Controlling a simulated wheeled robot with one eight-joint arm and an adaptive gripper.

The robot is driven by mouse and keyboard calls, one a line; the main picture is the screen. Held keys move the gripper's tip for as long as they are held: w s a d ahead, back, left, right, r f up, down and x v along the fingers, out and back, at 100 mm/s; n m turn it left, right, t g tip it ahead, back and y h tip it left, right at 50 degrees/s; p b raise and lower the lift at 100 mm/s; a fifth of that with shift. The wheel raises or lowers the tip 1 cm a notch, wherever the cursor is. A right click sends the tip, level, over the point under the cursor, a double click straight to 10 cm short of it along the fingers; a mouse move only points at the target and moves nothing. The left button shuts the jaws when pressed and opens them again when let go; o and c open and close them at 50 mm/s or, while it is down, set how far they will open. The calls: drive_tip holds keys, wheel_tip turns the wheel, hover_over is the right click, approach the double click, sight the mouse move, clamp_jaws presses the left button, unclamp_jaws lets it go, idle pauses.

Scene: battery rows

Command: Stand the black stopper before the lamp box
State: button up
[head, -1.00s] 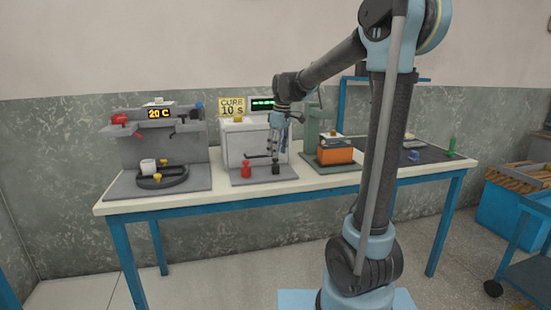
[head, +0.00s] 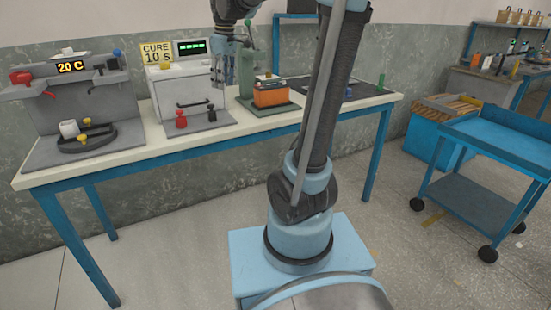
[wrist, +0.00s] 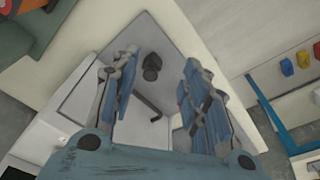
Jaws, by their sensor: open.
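The black stopper (head: 211,114) stands upright on the grey base plate in front of the white lamp box (head: 178,88) with the "CURE 10 s" sign. The red stopper (head: 181,119) stands left of it on the same plate. My gripper (head: 221,92) is open and empty, above and slightly right of the black stopper in the head view. In the wrist view, the spread fingers of my gripper (wrist: 152,100) have the black stopper (wrist: 152,68) in the gap, seen from above and apart from them.
A grey station (head: 75,100) with a 20 C display stands left on the table. A green press stand with an orange block (head: 270,94) is close on the right. A dark mat (head: 360,92) lies further right. A blue trolley (head: 490,150) stands on the floor at right.

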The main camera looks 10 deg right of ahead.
drive_tip(key=s+d+f+m, duration=0.3)
drive_tip(key=s+d+f, duration=0.2)
drive_tip(key=s+f, duration=0.2)
drive_tip(key=s+d+f+m, duration=0.4)
drive_tip(key=s+f, duration=0.4)
drive_tip(key=s, duration=0.2)
drive_tip(key=s+d+f+m+t+h, duration=0.1)
drive_tip(key=s+d+f+m, duration=0.2)
drive_tip(key=s+d+f, duration=0.3)
drive_tip(key=s+f, duration=0.1)
drive_tip(key=s, duration=0.2)
drive_tip(key=shift+s+d+f, duration=0.25)
drive_tip(key=shift+s+f, duration=0.1)
